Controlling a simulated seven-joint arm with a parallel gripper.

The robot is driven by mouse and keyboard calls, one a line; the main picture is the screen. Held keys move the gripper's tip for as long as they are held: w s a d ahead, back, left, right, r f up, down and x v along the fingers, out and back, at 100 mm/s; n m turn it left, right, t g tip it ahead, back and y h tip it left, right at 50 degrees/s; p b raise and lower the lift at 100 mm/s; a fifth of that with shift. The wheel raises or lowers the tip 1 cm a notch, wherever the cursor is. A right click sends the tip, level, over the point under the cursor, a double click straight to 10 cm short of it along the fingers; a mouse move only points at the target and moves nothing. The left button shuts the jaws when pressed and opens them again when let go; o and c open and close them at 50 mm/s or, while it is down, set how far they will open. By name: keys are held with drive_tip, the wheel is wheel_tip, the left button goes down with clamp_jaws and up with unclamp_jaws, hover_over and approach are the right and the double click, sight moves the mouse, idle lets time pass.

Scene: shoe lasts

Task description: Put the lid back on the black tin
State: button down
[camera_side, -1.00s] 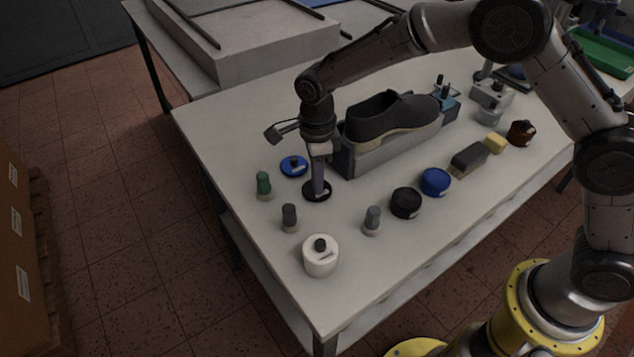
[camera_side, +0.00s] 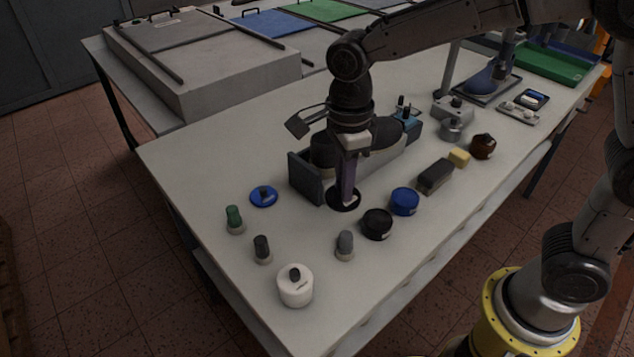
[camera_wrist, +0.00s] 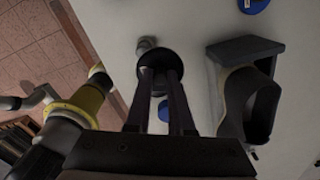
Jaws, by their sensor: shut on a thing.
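The black lid (camera_side: 343,202) is a flat dark disc under my gripper (camera_side: 346,190). My gripper is shut on it, and the lid also shows at the fingertips in the wrist view (camera_wrist: 160,58). I cannot tell exactly how high the lid is above the table. The black tin (camera_side: 377,226) stands just right of and nearer the camera than the lid, apart from it in the side view. Its top looks dark. I cannot make out the black tin in the wrist view, where the fingers and lid block part of the table.
A blue tin (camera_side: 405,201) stands close beside the black tin. A grey-topped bottle (camera_side: 344,246) stands in front. A blue lid (camera_side: 264,196), green-topped bottle (camera_side: 234,219) and white tin (camera_side: 295,288) are leftward.

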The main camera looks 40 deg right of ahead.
drive_tip(key=shift+s+d+r, duration=0.2)
drive_tip(key=shift+s+r, duration=0.05)
drive_tip(key=shift+s, duration=0.25)
drive_tip(key=shift+s+d, duration=0.25)
drive_tip(key=shift+d, duration=0.05)
drive_tip(key=shift+s+d+f, duration=0.25)
drive_tip(key=shift+d+f, duration=0.85)
drive_tip(key=shift+f, duration=0.35)
drive_tip(key=shift+s+d+f, duration=0.25)
drive_tip(key=shift+d+f, duration=0.9)
drive_tip(key=shift+f, duration=0.3)
drive_tip(key=shift+s+d+f, duration=0.25)
drive_tip(key=shift+d+f, duration=0.85)
drive_tip(key=shift+f, duration=0.35)
drive_tip(key=shift+f, duration=0.15)
drive_tip(key=shift+c, duration=1.1)
unclamp_jaws()
wheel_tip(320, 180, up, 7)
